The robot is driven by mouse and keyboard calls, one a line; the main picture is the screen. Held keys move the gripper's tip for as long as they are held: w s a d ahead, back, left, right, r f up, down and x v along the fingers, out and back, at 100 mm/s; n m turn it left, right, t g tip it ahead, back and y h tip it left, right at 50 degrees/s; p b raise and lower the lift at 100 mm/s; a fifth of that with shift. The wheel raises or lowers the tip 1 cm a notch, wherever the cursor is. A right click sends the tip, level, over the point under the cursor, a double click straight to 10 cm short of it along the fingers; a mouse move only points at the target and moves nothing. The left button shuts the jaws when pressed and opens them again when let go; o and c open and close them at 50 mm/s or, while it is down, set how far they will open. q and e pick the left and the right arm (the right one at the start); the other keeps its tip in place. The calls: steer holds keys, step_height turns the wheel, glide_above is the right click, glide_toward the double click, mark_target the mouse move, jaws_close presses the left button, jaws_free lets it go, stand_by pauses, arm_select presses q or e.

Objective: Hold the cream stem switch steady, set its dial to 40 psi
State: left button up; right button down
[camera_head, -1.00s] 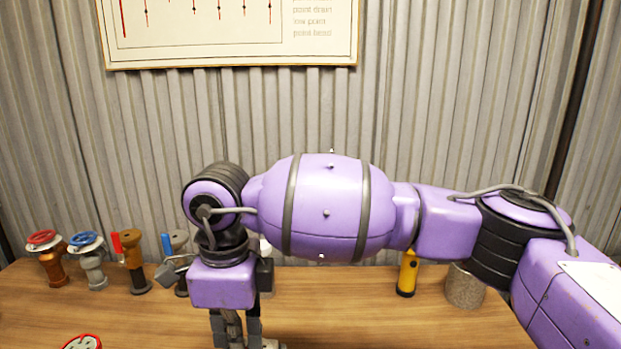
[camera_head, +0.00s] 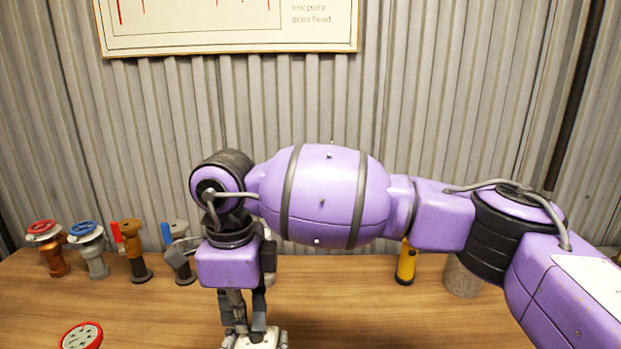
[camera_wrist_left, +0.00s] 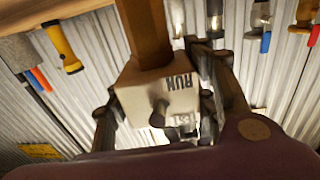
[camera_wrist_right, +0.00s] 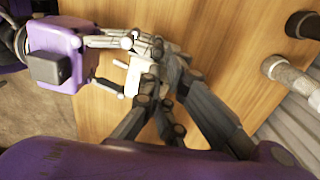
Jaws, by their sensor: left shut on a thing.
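The cream stem switch (camera_wrist_left: 157,92), a boxy block marked RUN with a dark knob (camera_wrist_left: 157,113) on its face, sits between the fingers of my left gripper (camera_wrist_left: 160,110), which is shut on it. The dial's markings are not readable.
Several valves stand at the back left, including a red-wheeled one (camera_head: 49,248) and a blue-wheeled one (camera_head: 88,250). A yellow flashlight (camera_head: 406,262) and a grey cylinder (camera_head: 461,279) stand at the back right. A red-rimmed disc (camera_head: 81,336) lies front left.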

steer(key=shift+w+d, duration=0.15)
steer(key=shift+w, duration=0.05)
steer(key=shift+w+a+r, duration=0.15)
steer(key=shift+a, duration=0.15)
steer(key=shift+a+r, duration=0.15)
steer(key=shift+r, duration=2.85)
